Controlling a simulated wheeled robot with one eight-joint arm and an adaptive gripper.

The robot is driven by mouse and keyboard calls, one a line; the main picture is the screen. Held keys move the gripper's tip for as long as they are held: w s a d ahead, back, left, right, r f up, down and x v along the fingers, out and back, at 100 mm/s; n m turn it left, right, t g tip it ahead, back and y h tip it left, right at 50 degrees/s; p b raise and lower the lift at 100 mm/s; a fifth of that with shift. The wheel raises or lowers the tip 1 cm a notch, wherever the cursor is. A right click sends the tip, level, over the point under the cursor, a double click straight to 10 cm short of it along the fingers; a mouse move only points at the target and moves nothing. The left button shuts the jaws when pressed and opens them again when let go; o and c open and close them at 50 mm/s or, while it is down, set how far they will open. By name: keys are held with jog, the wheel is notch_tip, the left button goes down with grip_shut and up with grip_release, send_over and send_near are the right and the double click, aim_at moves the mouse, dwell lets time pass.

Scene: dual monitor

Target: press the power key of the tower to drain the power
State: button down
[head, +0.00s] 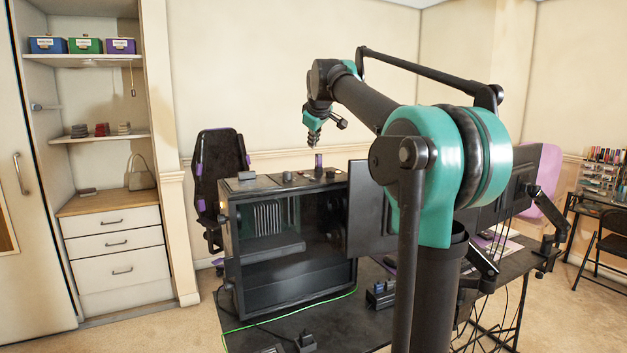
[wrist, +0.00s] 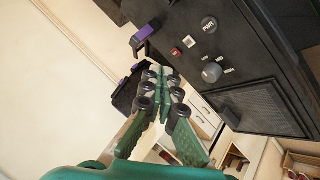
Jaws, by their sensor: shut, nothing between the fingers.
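The black tower (head: 293,270) with a dark glass side stands on the desk. Its top panel (wrist: 240,50) fills the upper right of the wrist view. On it are a round button (wrist: 209,25) with a white label that looks like PWR, a small red switch (wrist: 176,52) and a grey knob (wrist: 212,72) beside small labels. My gripper (head: 315,141) is above the tower top in the head view, apart from it. It also shows in the wrist view (wrist: 168,78), with its fingers shut and empty. The button is hard to single out in the head view.
A purple and black upright piece (head: 319,161) stands at the tower's top; it also shows in the wrist view (wrist: 145,36). A vent grille (wrist: 265,108) is on the panel. Monitors (head: 370,210) stand right of the tower. A black chair (head: 219,180) is behind it.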

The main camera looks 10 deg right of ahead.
aim_at(313, 179)
jog(key=shift+f, duration=0.15)
jog(key=shift+f, duration=4.3)
jog(key=shift+f, duration=0.15)
jog(key=shift+f, duration=0.3)
jog(key=shift+f, duration=0.35)
jog(key=shift+r, duration=0.8)
